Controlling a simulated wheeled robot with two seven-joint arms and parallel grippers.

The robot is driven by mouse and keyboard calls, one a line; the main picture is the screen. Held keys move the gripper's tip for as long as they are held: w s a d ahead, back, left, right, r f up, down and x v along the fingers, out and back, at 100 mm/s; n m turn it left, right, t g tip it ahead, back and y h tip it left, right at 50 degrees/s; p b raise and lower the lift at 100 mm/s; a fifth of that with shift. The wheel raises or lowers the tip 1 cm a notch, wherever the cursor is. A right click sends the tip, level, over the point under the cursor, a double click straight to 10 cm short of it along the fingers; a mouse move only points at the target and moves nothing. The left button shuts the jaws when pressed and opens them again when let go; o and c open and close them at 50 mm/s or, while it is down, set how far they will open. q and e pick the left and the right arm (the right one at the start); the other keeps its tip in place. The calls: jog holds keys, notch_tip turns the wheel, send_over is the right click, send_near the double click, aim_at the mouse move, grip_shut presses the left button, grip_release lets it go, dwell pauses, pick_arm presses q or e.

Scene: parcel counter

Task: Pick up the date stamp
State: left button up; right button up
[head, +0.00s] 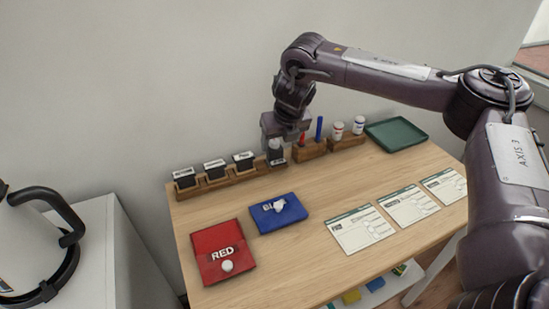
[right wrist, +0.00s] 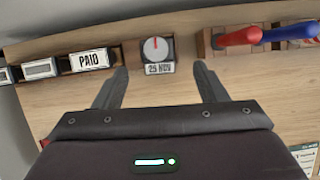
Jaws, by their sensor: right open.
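The date stamp (right wrist: 158,52) has a dark body, a round pale top with a red mark, and a plate reading 25 NOV. It stands at the back of the table and also shows in the head view (head: 276,158), partly hidden by my gripper. My right gripper (right wrist: 158,70) is open and empty. Its fingers point at the stamp, one to each side, and no contact shows. In the head view my right gripper (head: 277,139) is right above the stamp. My left gripper is not in view.
A wooden rack (head: 219,180) with other stamps, including PAID (right wrist: 88,60), is left of the date stamp. A holder (head: 309,151) with red and blue pens is close on its right. A green tray (head: 396,133), red pouch (head: 222,250), blue pouch (head: 278,212) and several forms (head: 361,229) lie around.

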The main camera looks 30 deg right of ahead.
aim_at(277, 145)
jog(key=x, duration=0.5)
jog(key=shift+w+a+f, duration=0.1)
jog(key=shift+w+a, duration=0.05)
jog(key=shift+w, duration=0.1)
jog(key=shift+c, duration=0.3)
jog(key=c, duration=1.1)
jog(key=shift+c, duration=0.2)
